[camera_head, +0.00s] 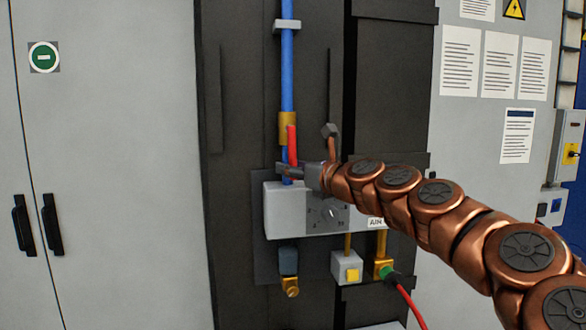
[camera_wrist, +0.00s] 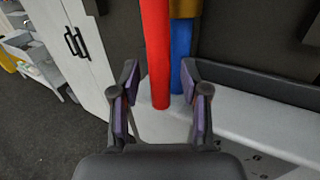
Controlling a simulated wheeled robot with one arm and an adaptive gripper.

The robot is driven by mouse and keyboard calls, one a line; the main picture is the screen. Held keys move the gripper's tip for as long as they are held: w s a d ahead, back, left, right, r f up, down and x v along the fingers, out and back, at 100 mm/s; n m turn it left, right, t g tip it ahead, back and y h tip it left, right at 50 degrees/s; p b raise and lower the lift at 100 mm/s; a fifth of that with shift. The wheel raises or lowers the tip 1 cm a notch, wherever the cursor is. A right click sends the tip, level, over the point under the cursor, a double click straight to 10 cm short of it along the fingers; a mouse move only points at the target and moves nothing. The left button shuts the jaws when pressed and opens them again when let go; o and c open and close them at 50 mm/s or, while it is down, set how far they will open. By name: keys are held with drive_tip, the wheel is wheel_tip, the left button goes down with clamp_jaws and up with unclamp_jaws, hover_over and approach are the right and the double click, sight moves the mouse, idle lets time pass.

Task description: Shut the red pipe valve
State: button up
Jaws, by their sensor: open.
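The red valve handle (camera_head: 292,145) points down from a brass valve body (camera_head: 287,125) on the vertical blue pipe (camera_head: 288,60). In the head view it lies almost parallel to the pipe, slightly tilted. My gripper (camera_head: 305,152) is open beside the handle's lower part. In the wrist view, the red handle (camera_wrist: 157,50) reaches down between the spread fingers of my gripper (camera_wrist: 160,88). The blue pipe (camera_wrist: 181,60) runs just right of the handle, near the right finger. I cannot tell whether either finger touches the handle.
A pale box with a dial (camera_head: 331,212) sits just below my gripper. Below it are a yellow-button box (camera_head: 346,268) and a red cable (camera_head: 408,303). Dark panels stand behind the pipe. A grey cabinet (camera_head: 110,170) is at left.

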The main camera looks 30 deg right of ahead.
clamp_jaws()
idle(0.5)
